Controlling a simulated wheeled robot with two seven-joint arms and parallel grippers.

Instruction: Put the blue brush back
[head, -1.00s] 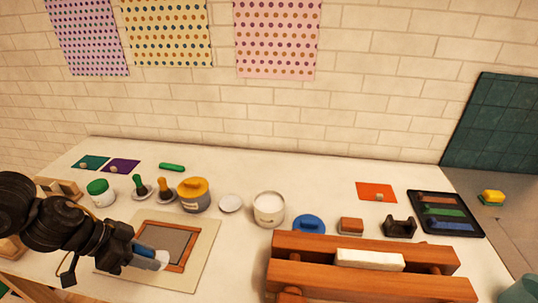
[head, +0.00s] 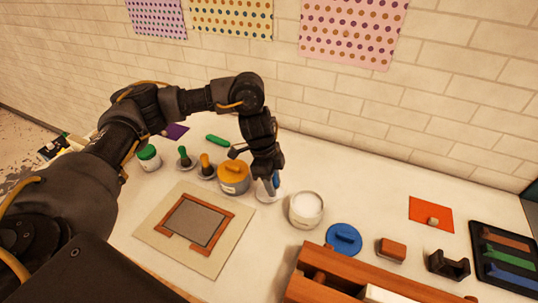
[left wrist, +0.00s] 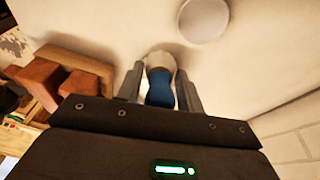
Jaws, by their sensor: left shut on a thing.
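My left gripper (head: 271,183) is shut on the blue brush (head: 276,180), pointing down in front of a small white dish (head: 266,197) in the head view. In the left wrist view the blue brush (left wrist: 159,90) is between the fingers, pale bristle end outward. A white disc (left wrist: 203,18) lies apart from it there. A green brush (head: 183,157) and an orange brush (head: 206,164) stand upright on similar small dishes to the left. My right gripper is not in view.
A yellow-lidded pot (head: 233,178) stands just left of the gripper, an open white pot (head: 306,209) just right. A wooden frame (head: 222,232) lies on a beige board in front. A blue lid (head: 343,239) and a wooden rack (head: 330,278) are at right.

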